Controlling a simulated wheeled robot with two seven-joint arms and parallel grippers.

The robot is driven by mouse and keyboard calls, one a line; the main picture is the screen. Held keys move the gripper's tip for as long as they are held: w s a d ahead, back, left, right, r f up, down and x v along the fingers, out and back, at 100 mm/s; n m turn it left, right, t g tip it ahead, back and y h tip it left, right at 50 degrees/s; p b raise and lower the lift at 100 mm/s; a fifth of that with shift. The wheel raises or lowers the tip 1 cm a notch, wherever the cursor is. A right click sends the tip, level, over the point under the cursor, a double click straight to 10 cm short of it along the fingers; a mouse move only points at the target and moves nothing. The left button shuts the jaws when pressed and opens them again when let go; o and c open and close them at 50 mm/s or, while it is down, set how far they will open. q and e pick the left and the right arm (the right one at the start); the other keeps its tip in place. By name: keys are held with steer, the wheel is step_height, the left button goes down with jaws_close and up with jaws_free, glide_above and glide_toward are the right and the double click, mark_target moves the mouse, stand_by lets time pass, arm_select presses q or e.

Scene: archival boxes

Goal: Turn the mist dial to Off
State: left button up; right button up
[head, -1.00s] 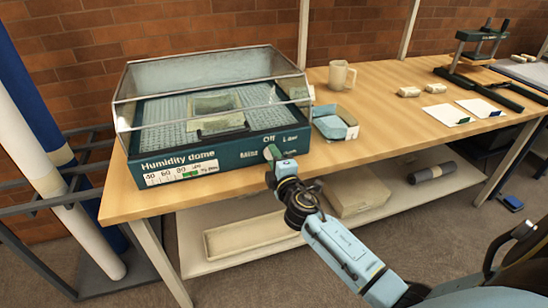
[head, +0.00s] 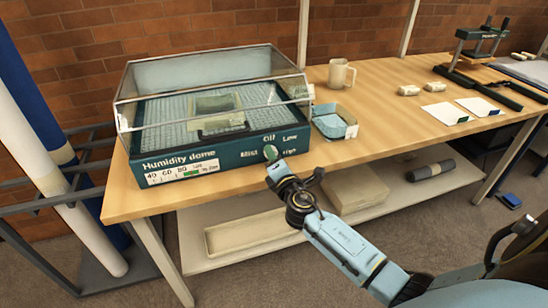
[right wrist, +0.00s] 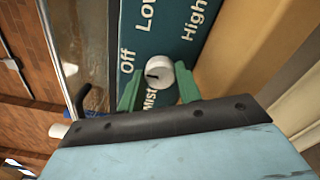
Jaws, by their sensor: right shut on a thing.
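The humidity dome (head: 215,112) is a clear-lidded case with a dark teal front panel on the wooden table. Its mist dial (right wrist: 157,73) is a small pale round knob on that panel, among the words Off, Low, High and Mist. A dark mark on the knob lies on its left side in the right wrist view, the side facing Off. My right gripper (right wrist: 158,88) has its green fingers on either side of the knob and is shut on it. In the head view my right gripper (head: 271,158) partly hides the dial. My left gripper is not in view.
White blocks, cards (head: 446,113) and a press (head: 480,50) lie further right. Rolls stand at the left.

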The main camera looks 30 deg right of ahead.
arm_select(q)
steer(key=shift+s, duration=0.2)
arm_select(e)
steer(key=o, duration=1)
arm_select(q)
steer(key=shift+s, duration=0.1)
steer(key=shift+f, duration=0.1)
